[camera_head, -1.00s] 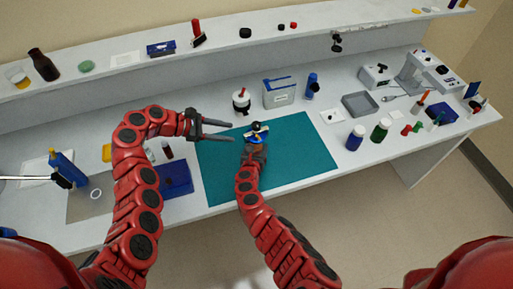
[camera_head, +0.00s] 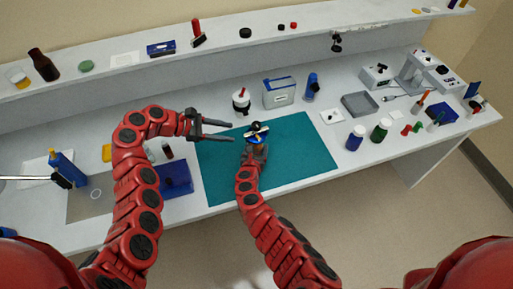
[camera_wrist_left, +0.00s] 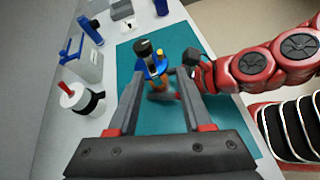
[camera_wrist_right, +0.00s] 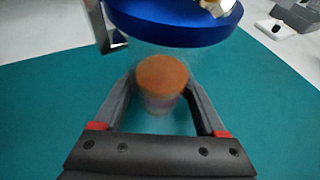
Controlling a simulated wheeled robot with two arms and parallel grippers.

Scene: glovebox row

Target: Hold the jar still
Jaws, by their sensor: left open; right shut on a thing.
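The jar (camera_wrist_right: 162,88) is small and clear with orange-brown contents, standing upright over the teal mat (camera_head: 218,178). A wide blue disc (camera_wrist_right: 175,25) sits at its top, and a dark cap (camera_wrist_left: 143,48) shows above the disc in the left wrist view. My right gripper (camera_head: 257,153) is shut on the jar, one finger on each side, below the disc. The fingers hide parts of the jar's sides, and I cannot tell if its base touches the mat. My left gripper (camera_head: 230,130) is open and empty, left of the jar and apart from it.
A white pot with a red top (camera_head: 241,100) and a grey-white box (camera_head: 279,92) stand behind the mat. A blue box (camera_head: 175,179) lies left of it. The mat's right part is clear.

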